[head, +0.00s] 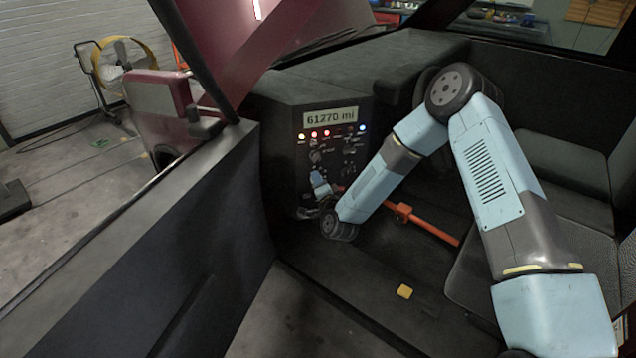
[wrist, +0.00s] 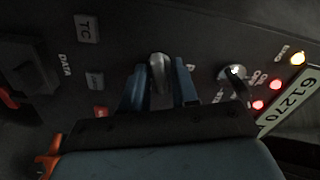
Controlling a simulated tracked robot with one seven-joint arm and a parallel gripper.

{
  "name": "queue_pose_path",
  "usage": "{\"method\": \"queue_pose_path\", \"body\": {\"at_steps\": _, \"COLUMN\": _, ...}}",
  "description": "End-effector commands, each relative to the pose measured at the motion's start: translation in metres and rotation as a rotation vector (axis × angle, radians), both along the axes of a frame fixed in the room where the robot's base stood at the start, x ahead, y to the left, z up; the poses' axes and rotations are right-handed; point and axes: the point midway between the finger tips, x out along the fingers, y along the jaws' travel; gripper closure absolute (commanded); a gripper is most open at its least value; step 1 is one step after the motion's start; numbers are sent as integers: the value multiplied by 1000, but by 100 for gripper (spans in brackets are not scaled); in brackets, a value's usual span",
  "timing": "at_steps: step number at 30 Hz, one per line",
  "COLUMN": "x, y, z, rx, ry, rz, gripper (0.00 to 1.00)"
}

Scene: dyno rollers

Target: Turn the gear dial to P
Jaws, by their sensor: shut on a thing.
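The dark dashboard panel (head: 277,150) is at the middle of the head view. A silver knob (wrist: 160,70), which I take for the gear dial, sits on it in the wrist view. My gripper (wrist: 160,90) is shut on this knob, one blue finger on each side. In the head view my gripper (head: 319,182) is against the lower part of the panel and covers the dial.
A second knob (wrist: 232,73) is close beside my gripper. Lit lamps and the mileage display (head: 330,117) are above. An orange-red bar (head: 425,224) crosses the footwell under my arm. The door (head: 190,220) is at left.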

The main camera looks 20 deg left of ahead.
Motion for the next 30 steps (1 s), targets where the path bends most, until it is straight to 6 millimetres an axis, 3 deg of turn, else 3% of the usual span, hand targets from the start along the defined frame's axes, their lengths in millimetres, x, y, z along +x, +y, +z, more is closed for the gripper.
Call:
{"method": "queue_pose_path", "body": {"at_steps": 11, "x": -1, "y": -1, "z": -2, "rx": -131, "ry": -76, "rz": 2, "gripper": 100}}
{"method": "queue_pose_path", "body": {"at_steps": 30, "x": -3, "y": -1, "z": -2, "rx": -633, "ry": -392, "rz": 2, "gripper": 100}}
